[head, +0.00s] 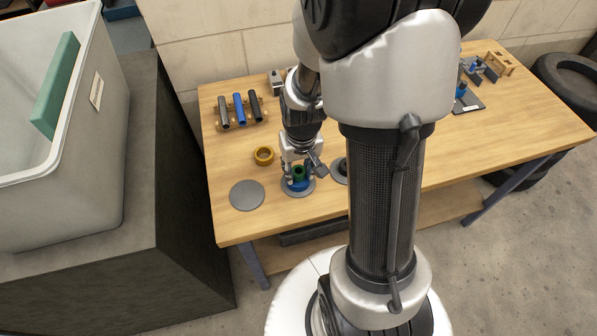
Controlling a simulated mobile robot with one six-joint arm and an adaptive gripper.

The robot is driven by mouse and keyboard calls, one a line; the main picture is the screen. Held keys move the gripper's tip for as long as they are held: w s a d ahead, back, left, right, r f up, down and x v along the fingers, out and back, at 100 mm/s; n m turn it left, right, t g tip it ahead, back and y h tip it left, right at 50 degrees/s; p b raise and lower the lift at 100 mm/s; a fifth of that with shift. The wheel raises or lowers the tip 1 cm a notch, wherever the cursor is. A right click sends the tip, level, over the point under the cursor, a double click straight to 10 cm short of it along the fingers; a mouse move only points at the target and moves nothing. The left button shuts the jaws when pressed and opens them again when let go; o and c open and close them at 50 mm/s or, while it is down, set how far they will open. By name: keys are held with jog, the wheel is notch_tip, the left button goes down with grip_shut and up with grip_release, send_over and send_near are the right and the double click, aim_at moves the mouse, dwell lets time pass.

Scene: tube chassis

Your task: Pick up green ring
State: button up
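The green ring (299,173) is small in the head view, near the table's front edge, and partly hidden by my gripper. It appears to sit on or just above a blue ring (298,186), which rests on a grey round plate (298,194). My gripper (299,171) points down over this stack, with its fingers at about the height of the green ring. I cannot tell whether the fingers touch the ring or are closed on it.
A yellow ring (263,156) and an empty grey disc (247,195) lie to the left on the wooden table (420,190). A rack of tubes (240,108) stands behind. A dark round part (341,170) is close right, half hidden by my arm. A large bin (50,190) stands left.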

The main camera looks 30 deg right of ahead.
jog(key=c, duration=0.6)
jog(key=shift+o, duration=0.2)
